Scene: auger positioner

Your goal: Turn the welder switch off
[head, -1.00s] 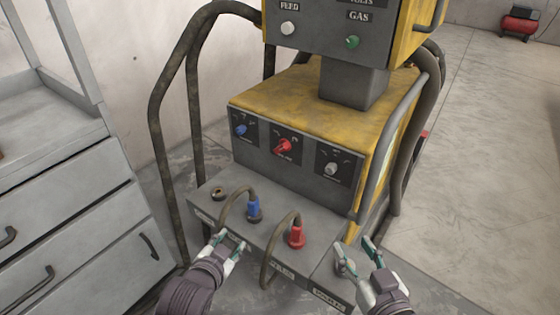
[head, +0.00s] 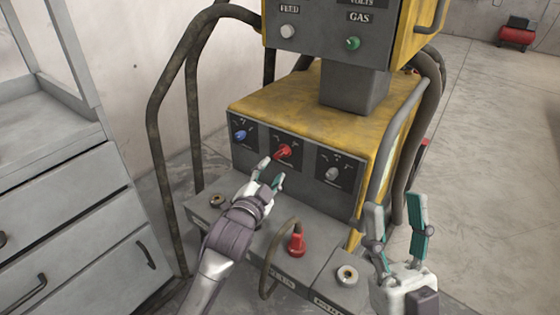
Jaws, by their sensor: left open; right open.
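The welder (head: 300,100) is a yellow and grey machine in the middle of the head view. Its front panel carries a blue knob (head: 240,135), a red switch (head: 283,151) and a white-grey knob (head: 332,174). My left gripper (head: 270,172) is open, with its fingertips just below and left of the red switch; I cannot tell whether they touch it. My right gripper (head: 397,215) is open and empty, raised at the right of the welder's front corner. The blue plug on the lower ledge is hidden behind my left arm.
A red plug (head: 297,243) with a cable stands on the lower ledge, beside a bare socket (head: 347,274). Another socket (head: 217,200) is at the left. Grey drawers (head: 80,220) stand at left. Tube rails (head: 160,120) flank the welder.

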